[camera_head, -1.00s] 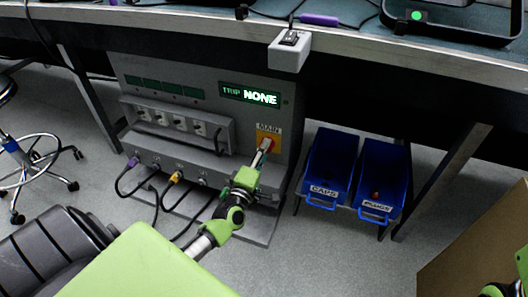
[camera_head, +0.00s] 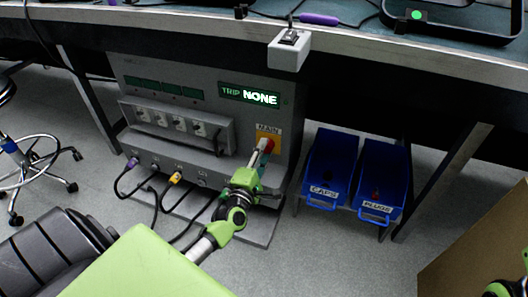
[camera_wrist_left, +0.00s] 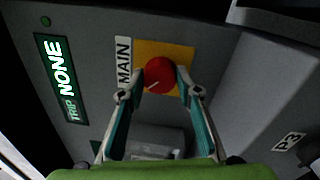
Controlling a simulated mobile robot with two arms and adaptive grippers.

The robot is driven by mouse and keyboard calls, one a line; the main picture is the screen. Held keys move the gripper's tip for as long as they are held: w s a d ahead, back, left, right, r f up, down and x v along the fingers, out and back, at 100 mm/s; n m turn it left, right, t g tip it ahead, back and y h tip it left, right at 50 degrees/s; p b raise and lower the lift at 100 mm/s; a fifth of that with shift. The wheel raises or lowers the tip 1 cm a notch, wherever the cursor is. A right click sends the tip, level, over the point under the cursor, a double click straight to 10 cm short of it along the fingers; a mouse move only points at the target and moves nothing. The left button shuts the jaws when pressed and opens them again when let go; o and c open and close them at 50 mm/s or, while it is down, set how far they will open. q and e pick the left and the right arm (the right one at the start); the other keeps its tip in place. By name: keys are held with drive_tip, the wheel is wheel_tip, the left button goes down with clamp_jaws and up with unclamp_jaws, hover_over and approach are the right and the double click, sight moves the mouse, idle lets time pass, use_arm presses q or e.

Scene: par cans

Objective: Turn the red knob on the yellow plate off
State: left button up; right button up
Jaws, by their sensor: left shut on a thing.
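The red knob (camera_wrist_left: 160,75) sits on the yellow plate (camera_wrist_left: 188,52), next to the MAIN label, on the front of a grey power cabinet. A pale pointer line shows on the knob's face in the left wrist view. My left gripper (camera_head: 264,149) reaches the knob from below in the head view, hiding part of the knob (camera_head: 268,144) and the yellow plate (camera_head: 274,137). In the left wrist view my left gripper's fingers (camera_wrist_left: 160,80) are shut on the knob, one on each side. My right gripper (camera_head: 510,288) is only partly in view at the bottom right corner.
The cabinet's display (camera_head: 249,95) reads TRIP NONE. A row of switches (camera_head: 180,124) and plugged cables are on its left. Blue bins (camera_head: 332,168) labelled CAPS and PLUGS stand to the right. The bench edge (camera_head: 200,27) runs above.

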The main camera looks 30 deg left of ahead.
use_arm(q)
drive_tip(key=o, duration=1.1)
drive_tip(key=shift+s+d+f, duration=0.1)
drive_tip(key=shift+s, duration=0.4)
drive_tip(key=v, duration=1.1)
